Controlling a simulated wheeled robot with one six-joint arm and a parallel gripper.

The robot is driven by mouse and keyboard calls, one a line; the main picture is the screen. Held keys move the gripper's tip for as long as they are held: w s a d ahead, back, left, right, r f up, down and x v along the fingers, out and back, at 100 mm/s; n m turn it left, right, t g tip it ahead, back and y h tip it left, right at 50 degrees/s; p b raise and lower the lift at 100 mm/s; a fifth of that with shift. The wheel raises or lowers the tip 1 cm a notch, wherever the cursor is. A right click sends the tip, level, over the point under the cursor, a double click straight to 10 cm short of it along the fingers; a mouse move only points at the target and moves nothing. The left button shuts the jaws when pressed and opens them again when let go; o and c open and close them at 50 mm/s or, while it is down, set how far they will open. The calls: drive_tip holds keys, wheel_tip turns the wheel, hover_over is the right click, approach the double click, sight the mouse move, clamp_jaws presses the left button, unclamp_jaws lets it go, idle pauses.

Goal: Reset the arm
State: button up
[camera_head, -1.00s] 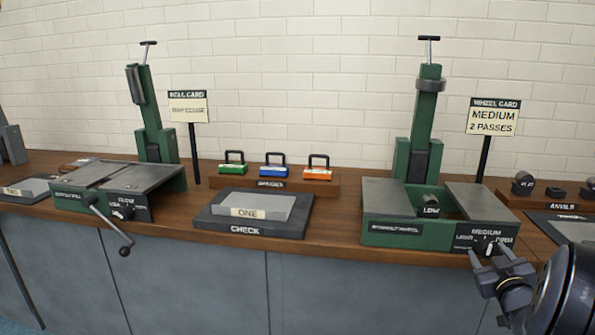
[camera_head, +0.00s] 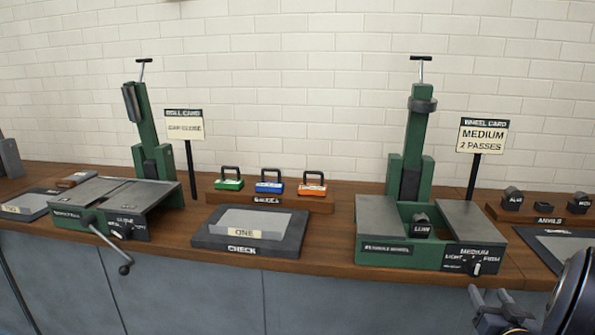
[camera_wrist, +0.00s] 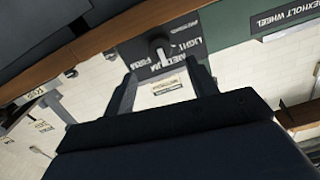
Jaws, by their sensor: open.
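My gripper (camera_head: 490,300) is at the lower right of the head view, in front of the bench edge and below the wheel machine's front. It is open and empty. In the wrist view its two fingers (camera_wrist: 165,92) stand apart, with the black dial plate (camera_wrist: 172,46) of the wheel machine and its knob beyond them. In the head view the green wheel machine (camera_head: 385,255) has its knob (camera_head: 477,268) under the word MEDIUM. No contact between the fingers and the knob shows.
The wooden bench (camera_head: 330,250) runs across the view. A green roll machine with a crank (camera_head: 124,269) stands left. A CHECK plate (camera_head: 232,249) and several coloured gauges (camera_head: 270,182) sit in the middle. Anvils (camera_head: 547,203) stand right. Space in front of the bench is open.

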drive_tip(key=v, duration=0.3)
drive_tip(key=shift+s, duration=0.1)
